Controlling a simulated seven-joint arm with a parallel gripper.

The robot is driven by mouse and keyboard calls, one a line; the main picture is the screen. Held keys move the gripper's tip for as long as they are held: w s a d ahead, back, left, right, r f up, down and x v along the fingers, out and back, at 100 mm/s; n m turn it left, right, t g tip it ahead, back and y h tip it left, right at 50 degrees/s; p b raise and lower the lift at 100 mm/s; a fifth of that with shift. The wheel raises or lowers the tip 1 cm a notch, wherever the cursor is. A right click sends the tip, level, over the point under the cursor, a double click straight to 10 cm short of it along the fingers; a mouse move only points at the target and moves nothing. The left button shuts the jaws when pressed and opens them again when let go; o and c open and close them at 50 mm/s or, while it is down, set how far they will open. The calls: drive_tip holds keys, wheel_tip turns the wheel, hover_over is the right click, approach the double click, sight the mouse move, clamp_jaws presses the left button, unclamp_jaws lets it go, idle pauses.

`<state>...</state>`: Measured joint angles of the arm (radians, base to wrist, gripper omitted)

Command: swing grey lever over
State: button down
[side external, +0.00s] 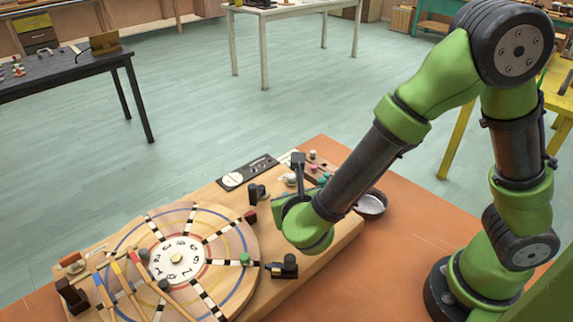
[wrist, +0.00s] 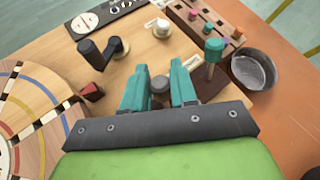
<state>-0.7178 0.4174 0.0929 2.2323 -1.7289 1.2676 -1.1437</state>
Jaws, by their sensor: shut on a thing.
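My gripper (wrist: 160,78) has its two teal fingers on either side of a grey round knob (wrist: 158,86), the top of the grey lever, and is shut on it. The knob sits over a dark brown base (wrist: 208,82). The lever's shaft and lower end cannot be made out.
A dark crank-like handle (wrist: 103,50) stands left of my fingers; a grey metal bowl (wrist: 252,70) is at right. A rack with coloured pegs (wrist: 205,20) and a white pot-like thing (wrist: 160,27) lie behind. A large numbered wooden wheel (side external: 215,240) fills the board's left.

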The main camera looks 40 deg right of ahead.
drive_tip(key=shift+f, duration=0.1)
idle(0.4)
drive_tip(key=c, duration=1)
unclamp_jaws()
drive_tip(key=v, duration=1.7)
drive_tip(key=shift+w+d, duration=0.1)
drive_tip(key=shift+w, duration=0.1)
